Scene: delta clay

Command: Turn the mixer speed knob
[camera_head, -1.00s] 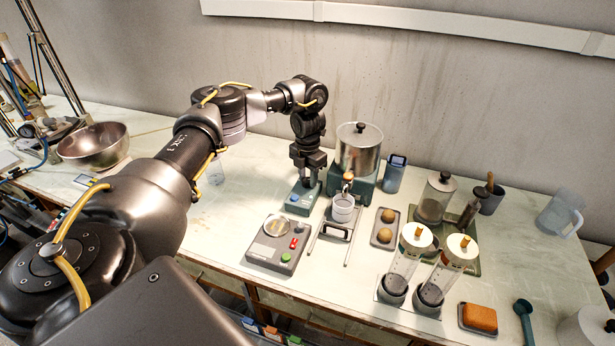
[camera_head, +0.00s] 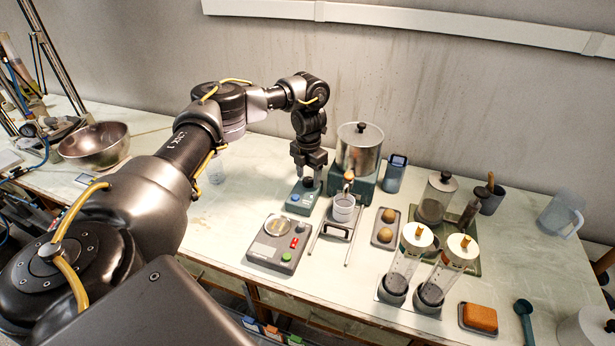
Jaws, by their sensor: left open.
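My left gripper (camera_head: 308,182) points down over the back of this box. Its fingers are open and sit around or just above a small dark part on top of the box, which looks like a knob. The fingers partly hide that part, and I cannot tell whether they touch it. My right gripper is not in view.
A grey panel (camera_head: 264,256) with a round dish and red and green buttons lies in front. Two clear cylinders with white lids stand farther right. A metal bowl (camera_head: 94,147) is at far left.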

